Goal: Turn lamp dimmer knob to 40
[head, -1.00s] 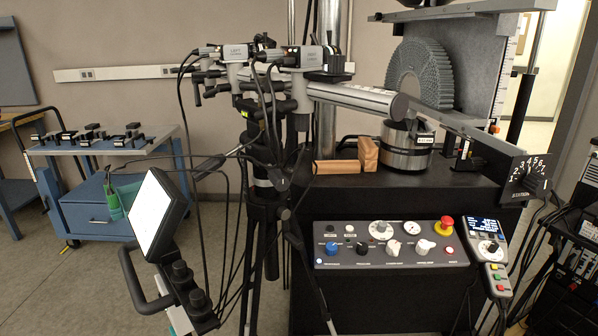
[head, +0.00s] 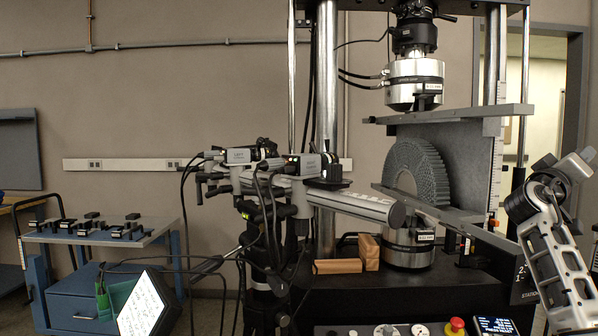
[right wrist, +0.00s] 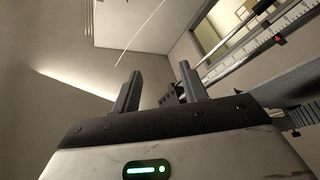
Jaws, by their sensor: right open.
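I cannot tell which control is the lamp dimmer knob. In the head view only the top strip of the control panel (head: 335,330) shows at the bottom edge, with a red button (head: 455,327) and the tops of a few knobs. My left gripper is not in view.
Wooden blocks (head: 369,252) lie on the machine's base. A blue cart (head: 75,285) is at the left.

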